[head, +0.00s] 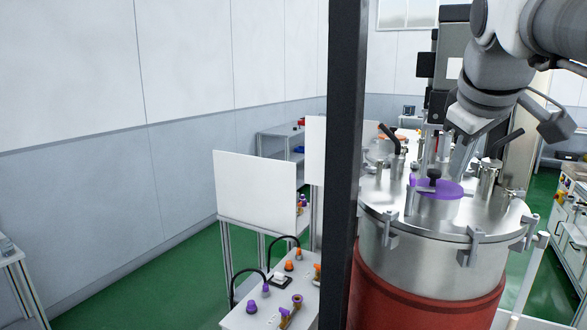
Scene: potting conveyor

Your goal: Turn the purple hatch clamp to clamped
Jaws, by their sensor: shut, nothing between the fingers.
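The vessel (397,253) is a steel drum with a flat lid, above a red lower section. On its lid sits a round hatch with a purple top (449,190) and a black knob. A small purple piece (412,180), apparently the hatch clamp, stands upright at the hatch's left edge. It is too small to tell its setting. My gripper (456,165) points down just above and behind the hatch, to the right of the purple piece. It looks shut and empty, and apart from the clamp.
A dark post (342,170) stands left of the vessel. Steel fittings with black handles (506,143) rise from the lid near my gripper, and clamps (470,246) line its rim. A bench with purple and orange fittings (265,290) is at lower left. Green floor is clear farther left.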

